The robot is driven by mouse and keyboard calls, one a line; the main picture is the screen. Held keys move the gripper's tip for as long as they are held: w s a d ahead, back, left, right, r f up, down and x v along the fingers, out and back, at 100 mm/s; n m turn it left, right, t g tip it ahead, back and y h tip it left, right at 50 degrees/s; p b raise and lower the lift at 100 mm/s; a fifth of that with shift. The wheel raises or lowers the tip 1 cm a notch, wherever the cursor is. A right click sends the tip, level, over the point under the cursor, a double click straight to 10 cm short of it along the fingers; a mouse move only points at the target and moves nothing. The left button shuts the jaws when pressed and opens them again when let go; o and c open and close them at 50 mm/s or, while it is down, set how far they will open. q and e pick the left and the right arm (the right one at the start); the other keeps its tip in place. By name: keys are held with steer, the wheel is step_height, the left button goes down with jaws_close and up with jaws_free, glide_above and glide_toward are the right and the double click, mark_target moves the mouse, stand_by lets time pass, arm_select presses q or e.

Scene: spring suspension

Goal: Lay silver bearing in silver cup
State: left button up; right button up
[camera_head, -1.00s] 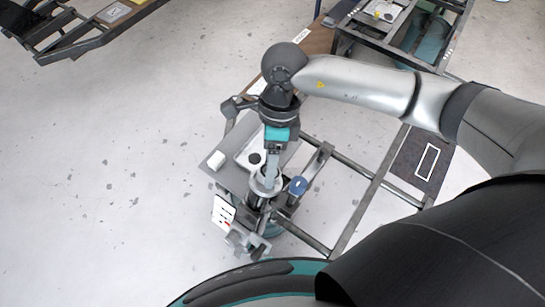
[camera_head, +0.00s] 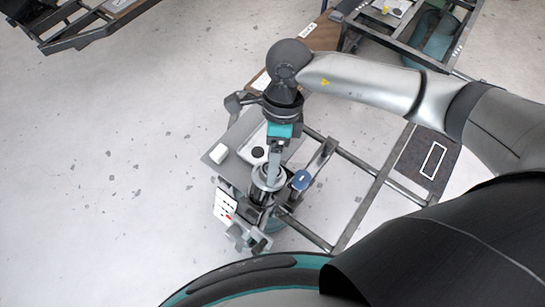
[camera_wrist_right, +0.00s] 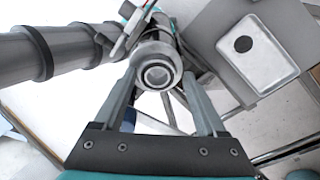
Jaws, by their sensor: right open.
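A silver cup (camera_head: 268,180) stands at the top of the spring-suspension fixture in the head view. In the right wrist view the cup (camera_wrist_right: 140,58) is seen from above, with a silver ring (camera_wrist_right: 157,75), apparently the bearing, lying inside its rim. My right gripper (camera_head: 270,180) points down over the cup. In the wrist view its two fingers (camera_wrist_right: 160,80) are apart, one on each side of the cup's near part, with nothing clamped between them. Whether the ring is fully seated is hard to tell. My left gripper is not in view.
A grey plate beside the cup carries a silver tray (camera_wrist_right: 275,75) with a black disc (camera_wrist_right: 243,43) in it. A blue-topped part (camera_head: 301,180) stands right of the cup. Metal frame bars (camera_head: 365,215) run right; floor lies open left.

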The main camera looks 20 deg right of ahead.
steer(key=shift+s+a, duration=0.2)
steer(key=shift+s, duration=0.25)
steer(key=shift+r, duration=0.3)
steer(key=w+v, duration=0.1)
steer(key=v, duration=1.4)
steer(key=shift+d+f, duration=0.2)
steer(key=shift+d, duration=0.05)
